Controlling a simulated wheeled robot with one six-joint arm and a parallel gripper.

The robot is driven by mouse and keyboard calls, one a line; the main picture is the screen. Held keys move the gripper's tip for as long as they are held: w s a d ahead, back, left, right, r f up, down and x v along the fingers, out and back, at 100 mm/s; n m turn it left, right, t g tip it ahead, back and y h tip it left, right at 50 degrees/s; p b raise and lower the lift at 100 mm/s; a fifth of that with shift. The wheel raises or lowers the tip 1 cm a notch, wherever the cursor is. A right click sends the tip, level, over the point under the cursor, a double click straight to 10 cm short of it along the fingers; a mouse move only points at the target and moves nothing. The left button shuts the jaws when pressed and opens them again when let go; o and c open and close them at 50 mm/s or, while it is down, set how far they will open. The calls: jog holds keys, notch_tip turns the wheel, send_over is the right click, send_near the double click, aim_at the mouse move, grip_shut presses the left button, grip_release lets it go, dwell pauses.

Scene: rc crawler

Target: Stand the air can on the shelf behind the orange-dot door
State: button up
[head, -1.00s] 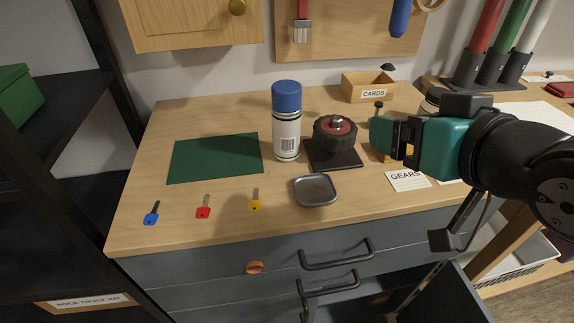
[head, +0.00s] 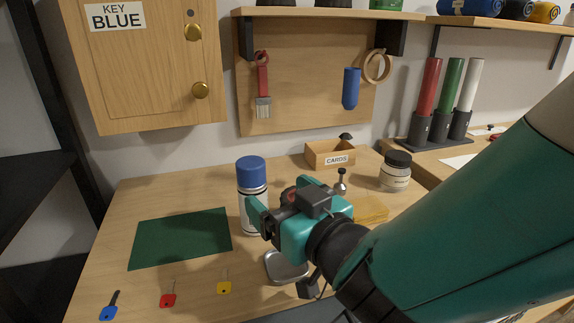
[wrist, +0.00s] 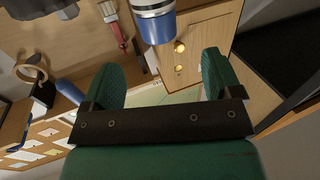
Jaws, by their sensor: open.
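The air can (head: 253,208), white with a blue cap, stands upright on the bench. My gripper (head: 262,212) is open and close by on its right, partly covering it; I cannot tell if they touch. In the wrist view the can's blue cap (wrist: 158,29) shows beyond and between the open fingers of my gripper (wrist: 162,72). A wooden wall cabinet (head: 142,90) with two brass knobs and a KEY BLUE label is at the upper left, shut; it also shows in the wrist view (wrist: 207,38). I see no orange dot.
Blue (head: 109,307), red (head: 168,299) and yellow (head: 224,287) keys lie at the bench front. A green mat (head: 180,238) is left of the can. A metal dish (head: 284,270), a CARDS box (head: 330,153) and a jar (head: 396,172) are also on the bench.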

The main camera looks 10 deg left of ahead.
aim_at(258, 176)
jog(key=p+x, duration=0.3)
jog(key=x, duration=0.1)
jog(key=shift+w+a, duration=0.2)
jog(key=shift+w, duration=0.05)
jog(key=p+x, duration=0.4)
jog(key=shift+w+a, duration=0.2)
jog(key=shift+w, duration=0.15)
jog(key=shift+w+a+f, duration=0.1)
jog(key=shift+w+a, duration=0.05)
jog(key=shift+a, duration=0.05)
jog(key=c, duration=1.5)
